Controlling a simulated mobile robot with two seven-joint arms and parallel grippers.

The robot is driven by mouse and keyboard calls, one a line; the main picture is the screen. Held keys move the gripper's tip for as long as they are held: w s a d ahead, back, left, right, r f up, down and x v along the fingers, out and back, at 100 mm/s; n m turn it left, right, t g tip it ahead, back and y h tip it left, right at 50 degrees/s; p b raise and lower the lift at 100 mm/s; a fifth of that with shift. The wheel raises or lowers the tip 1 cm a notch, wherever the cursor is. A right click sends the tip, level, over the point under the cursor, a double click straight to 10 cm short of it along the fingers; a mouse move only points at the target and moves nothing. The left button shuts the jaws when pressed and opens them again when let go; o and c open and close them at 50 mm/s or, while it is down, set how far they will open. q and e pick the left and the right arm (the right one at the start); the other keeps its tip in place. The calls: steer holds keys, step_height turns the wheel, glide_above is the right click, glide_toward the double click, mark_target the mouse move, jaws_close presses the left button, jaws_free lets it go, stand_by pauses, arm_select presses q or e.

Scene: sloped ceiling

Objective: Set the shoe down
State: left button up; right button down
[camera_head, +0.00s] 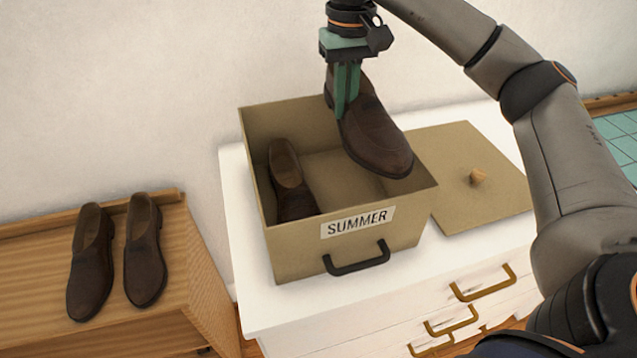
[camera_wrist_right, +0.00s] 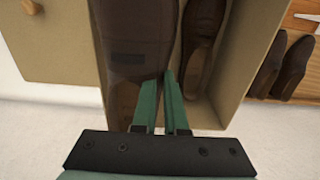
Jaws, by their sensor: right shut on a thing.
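My right gripper (camera_head: 346,88) is shut on a brown shoe (camera_head: 376,135) by its heel end. The shoe hangs over the right part of the open tan box labelled SUMMER (camera_head: 290,241), its toe pointing toward the front right. The held shoe also shows large in the right wrist view (camera_wrist_right: 136,40). A matching brown shoe (camera_head: 289,181) is in the box's left part; it shows in the wrist view (camera_wrist_right: 201,35) too. I cannot tell whether the held shoe touches the box. My left gripper is not in view.
The box stands on a white drawer cabinet (camera_head: 400,281). Its lid with a wooden knob (camera_head: 478,208) lies to the right. At left, two brown shoes (camera_head: 90,262) (camera_head: 144,250) stand on a wooden cabinet (camera_head: 30,275). The wall is close behind.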

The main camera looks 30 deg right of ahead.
step_height(320, 180, down, 18)
steer(key=shift+s+r+b, duration=0.15)
steer(key=shift+r+b, duration=0.1)
steer(key=shift+b, duration=0.55)
steer(key=shift+f, duration=0.2)
steer(key=c, duration=1)
jaws_free()
steer(key=shift+o, duration=0.2)
